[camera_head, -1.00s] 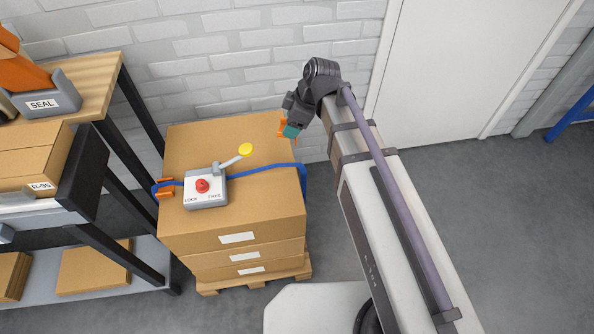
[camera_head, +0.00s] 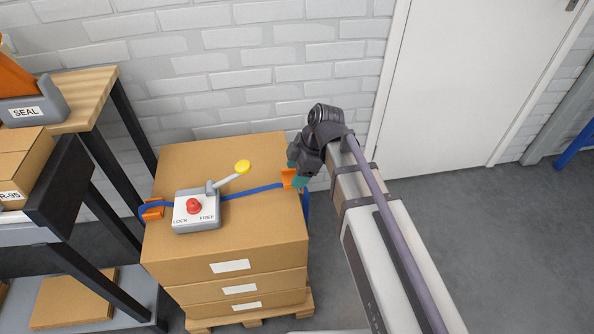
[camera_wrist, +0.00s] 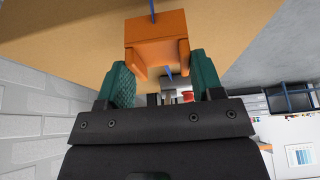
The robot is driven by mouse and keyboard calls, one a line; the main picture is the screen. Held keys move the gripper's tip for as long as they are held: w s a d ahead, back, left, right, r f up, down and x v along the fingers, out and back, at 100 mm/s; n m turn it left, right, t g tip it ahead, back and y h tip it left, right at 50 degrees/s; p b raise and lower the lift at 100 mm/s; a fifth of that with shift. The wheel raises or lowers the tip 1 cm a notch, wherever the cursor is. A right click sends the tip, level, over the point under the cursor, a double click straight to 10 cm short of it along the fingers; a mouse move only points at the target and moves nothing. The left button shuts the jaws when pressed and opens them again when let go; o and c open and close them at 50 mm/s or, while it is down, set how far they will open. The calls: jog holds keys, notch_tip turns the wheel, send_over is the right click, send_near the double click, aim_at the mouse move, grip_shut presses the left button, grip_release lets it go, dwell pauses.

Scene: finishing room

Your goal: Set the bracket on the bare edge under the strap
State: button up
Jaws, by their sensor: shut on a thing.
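My gripper (camera_head: 298,175) is at the right top edge of the carton stack, its teal fingers shut on an orange bracket (camera_head: 289,178). The bracket also shows between the fingers in the wrist view (camera_wrist: 158,42). It is at the box edge, in line with the blue strap (camera_head: 255,190). The strap meets it on the top side and shows again beyond it, hanging down the right side. Whether the bracket is fully seated is partly hidden by the fingers. A second orange bracket (camera_head: 152,209) sits under the strap at the left edge.
A grey tensioner box (camera_head: 196,212) with a red button and a yellow-knobbed lever sits on the top carton (camera_head: 250,235); its lever leans right. A shelf rack (camera_head: 115,140) stands left. A brick wall (camera_head: 230,60) is close behind. Open floor (camera_head: 450,250) lies right.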

aim_at(296, 192)
jog(key=shift+a+f+b, duration=0.2)
jog(key=shift+f+b, duration=1.9)
jog(key=shift+f, duration=0.4)
jog(key=o, duration=1)
jog(key=shift+o, duration=0.8)
jog(key=shift+r, duration=0.1)
jog(key=shift+r+p, duration=1.1)
jog(key=shift+p, duration=0.05)
notch_tip(296, 192, up, 6)
jog(key=p, duration=0.6)
